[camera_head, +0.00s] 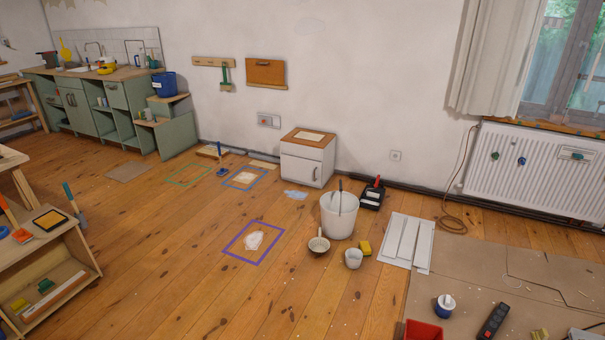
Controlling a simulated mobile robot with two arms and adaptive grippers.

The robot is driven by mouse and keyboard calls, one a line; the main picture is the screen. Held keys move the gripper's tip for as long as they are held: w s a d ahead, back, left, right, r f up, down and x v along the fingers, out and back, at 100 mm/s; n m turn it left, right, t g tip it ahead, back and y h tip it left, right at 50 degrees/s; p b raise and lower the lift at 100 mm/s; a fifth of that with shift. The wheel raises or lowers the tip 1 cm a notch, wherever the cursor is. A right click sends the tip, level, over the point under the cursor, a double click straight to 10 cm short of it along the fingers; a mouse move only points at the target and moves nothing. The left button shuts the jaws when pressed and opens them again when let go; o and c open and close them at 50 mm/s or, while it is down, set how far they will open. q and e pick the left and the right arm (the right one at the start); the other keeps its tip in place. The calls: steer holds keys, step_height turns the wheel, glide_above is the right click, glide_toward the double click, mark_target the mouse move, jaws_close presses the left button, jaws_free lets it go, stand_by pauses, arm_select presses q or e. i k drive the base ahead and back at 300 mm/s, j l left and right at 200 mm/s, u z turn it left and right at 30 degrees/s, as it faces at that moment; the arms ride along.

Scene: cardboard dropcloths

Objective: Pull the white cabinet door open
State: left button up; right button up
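A small white cabinet (300,168) with a brown wooden top (299,134) stands against the back wall, a little above the middle of the head view. A pale sheet lies on its top. Its front door looks shut, and a dark vertical handle (315,173) sits near the right edge of the front. Neither of my grippers shows in the head view.
A white bucket (337,222) with tools stands on the floor in front and right of the cabinet, beside a small cup (353,259) and a yellow sponge (365,248). Taped rectangles, one purple (231,254), mark the floor. A wooden shelf (75,243) is at left.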

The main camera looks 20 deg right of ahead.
mark_target(304, 170)
steer(key=i, duration=1.05)
steer(key=i+j, duration=0.1)
steer(key=i, duration=0.95)
steer(key=i+z, duration=0.1)
steer(key=i, duration=1)
steer(key=i+j, duration=0.2)
steer(key=i, duration=0.85)
